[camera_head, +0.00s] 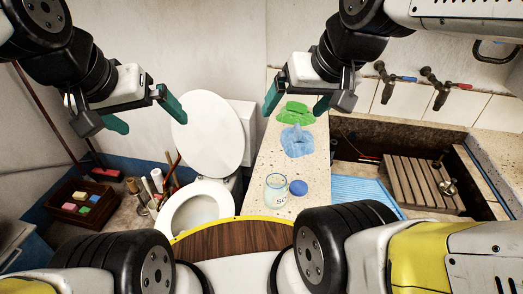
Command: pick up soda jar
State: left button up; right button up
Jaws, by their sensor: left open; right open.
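The soda jar (275,191) is a small clear glass jar with pale contents and partly readable lettering. It stands on the speckled stone counter (245,197), near the counter's front end. A round blue lid (298,188) is right beside it on the right. My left gripper (148,112) is open and empty, raised at the upper left, well away from the jar. My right gripper (297,101) is open and empty, above the far part of the counter, beyond the jar in the picture.
A green cloth (296,112) and a blue cloth (297,141) lie on the counter behind the jar. A toilet (208,135) stands left. A crate (79,206) holds coloured sponges.

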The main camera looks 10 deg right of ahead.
aim_at(276, 185)
jog(key=k+j+z, duration=0.65)
jog(key=k, duration=0.25)
jog(key=i+l, duration=0.1)
jog(key=l, duration=0.3)
